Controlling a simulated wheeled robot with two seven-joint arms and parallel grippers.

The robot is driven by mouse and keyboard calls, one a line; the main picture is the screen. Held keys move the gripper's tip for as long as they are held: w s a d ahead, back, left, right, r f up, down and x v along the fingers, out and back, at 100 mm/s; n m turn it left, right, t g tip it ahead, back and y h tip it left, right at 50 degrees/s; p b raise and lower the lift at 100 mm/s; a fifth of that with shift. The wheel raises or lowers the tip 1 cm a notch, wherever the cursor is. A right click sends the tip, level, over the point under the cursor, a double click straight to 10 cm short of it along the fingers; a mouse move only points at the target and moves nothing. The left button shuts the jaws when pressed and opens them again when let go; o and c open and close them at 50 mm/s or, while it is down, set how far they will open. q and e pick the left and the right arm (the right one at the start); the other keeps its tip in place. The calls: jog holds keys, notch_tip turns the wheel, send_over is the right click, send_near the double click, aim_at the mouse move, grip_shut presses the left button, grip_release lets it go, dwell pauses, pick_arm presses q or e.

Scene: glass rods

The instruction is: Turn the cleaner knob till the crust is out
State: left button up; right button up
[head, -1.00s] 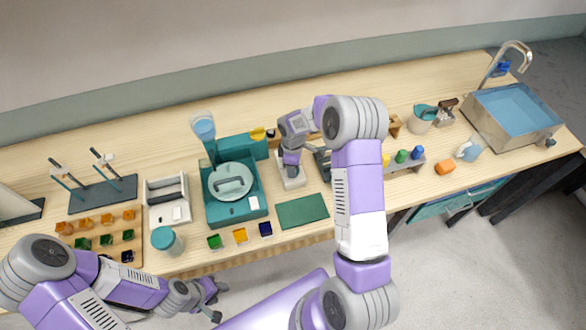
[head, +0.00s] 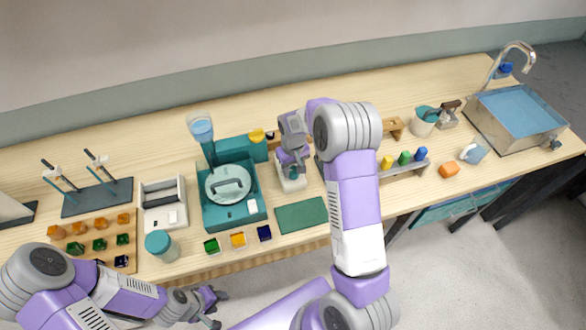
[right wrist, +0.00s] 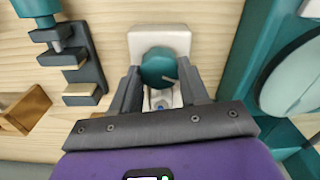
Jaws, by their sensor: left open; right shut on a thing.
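The cleaner is a small white block (head: 292,184) on the table, right of the teal machine. In the right wrist view its white base (right wrist: 160,40) carries a round teal knob (right wrist: 158,66) with a pale line on it. My right gripper (head: 294,166) points down over the cleaner; in the right wrist view its two dark fingers (right wrist: 160,84) are shut on the knob from both sides. A small blue and pale part shows below the knob. I cannot make out any crust. My left gripper (head: 213,306) is open and empty, in front of the table edge.
The teal machine (head: 210,217) with a round lid stands close left of the cleaner. A green mat (head: 301,215) lies in front. A dark stand (right wrist: 84,62) with a teal-topped tool is close beside it in the right wrist view. A sink (head: 480,121) is far right.

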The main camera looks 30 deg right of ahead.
jog(key=m, duration=0.4)
jog(key=shift+m, duration=0.3)
jog(key=m, duration=0.3)
jog(key=shift+m, duration=0.4)
jog(key=m+p, duration=0.1)
jog(key=m, duration=0.3)
jog(key=shift+d+r+p, duration=0.1)
jog(key=shift+p, duration=0.25)
jog(key=m+p, duration=0.1)
jog(key=m, duration=0.3)
jog(key=m+p, duration=0.2)
jog(key=m, duration=0.2)
jog(key=shift+s+m, duration=0.1)
jog(key=shift+m, duration=0.2)
jog(key=m+p, duration=0.3)
jog(key=m, duration=0.2)
jog(key=m+p, duration=0.2)
jog(key=m, duration=0.2)
jog(key=shift+m, duration=0.4)
jog(key=shift+m+p, duration=0.7)
jog(key=shift+m, duration=1.3)
